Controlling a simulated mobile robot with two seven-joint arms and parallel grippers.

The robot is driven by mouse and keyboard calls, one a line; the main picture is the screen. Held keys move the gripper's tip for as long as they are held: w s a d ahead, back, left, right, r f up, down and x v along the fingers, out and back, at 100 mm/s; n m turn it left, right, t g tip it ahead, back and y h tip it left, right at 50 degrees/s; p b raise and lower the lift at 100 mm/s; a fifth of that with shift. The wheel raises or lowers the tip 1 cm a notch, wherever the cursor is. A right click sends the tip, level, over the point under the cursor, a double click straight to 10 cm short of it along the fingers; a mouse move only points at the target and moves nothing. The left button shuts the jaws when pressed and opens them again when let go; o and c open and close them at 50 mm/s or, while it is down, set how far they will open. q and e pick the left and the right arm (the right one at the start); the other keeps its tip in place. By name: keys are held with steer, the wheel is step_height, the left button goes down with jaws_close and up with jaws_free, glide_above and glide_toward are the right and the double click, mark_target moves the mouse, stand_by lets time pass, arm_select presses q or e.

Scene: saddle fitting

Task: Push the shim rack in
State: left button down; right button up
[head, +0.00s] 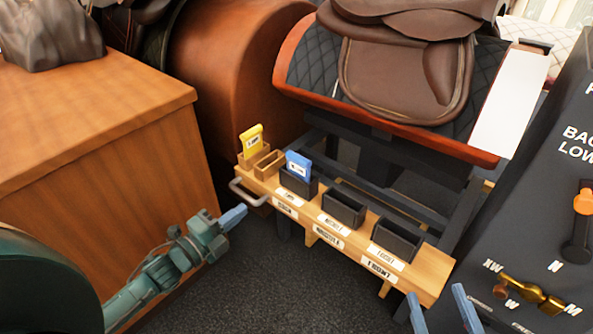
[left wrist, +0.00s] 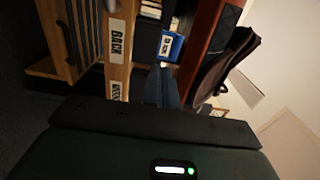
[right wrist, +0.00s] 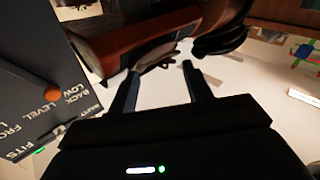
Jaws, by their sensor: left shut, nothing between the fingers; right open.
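The shim rack (head: 322,236) is a pale wooden board with dark open bins, white labels and a metal handle (head: 248,194) at its left end. It sits out in front of the dark frame under the saddle stand. A yellow shim (head: 251,138) stands in a small wooden holder and a blue shim (head: 298,165) stands in the left dark bin. My left gripper (head: 233,217) is shut and empty, just below and left of the handle, apparently apart from it. The left wrist view shows its fingers (left wrist: 163,78) near the rack. My right gripper (head: 437,297) is open and empty, near the rack's right end.
A brown saddle (head: 400,70) rests on the stand above the rack. A wooden cabinet (head: 120,130) stands at left, close to my left arm. A dark panel with an orange knob (head: 583,200) stands at right. Dark carpet (head: 285,285) is clear in front of the rack.

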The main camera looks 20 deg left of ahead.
mark_target(288, 174)
arm_select(q)
steer(key=b+x, duration=0.3)
steer(key=x, duration=0.9)
steer(key=shift+w+d+f+b, duration=0.15)
steer(key=shift+w+b, duration=0.15)
steer(key=shift+w, duration=0.05)
steer(key=shift+w+d, duration=0.2)
steer(key=shift+w, duration=0.4)
arm_select(e)
steer(key=shift+w+a+t+y, duration=0.1)
steer(key=shift+a+t+y, duration=0.3)
steer(key=shift+y, duration=0.2)
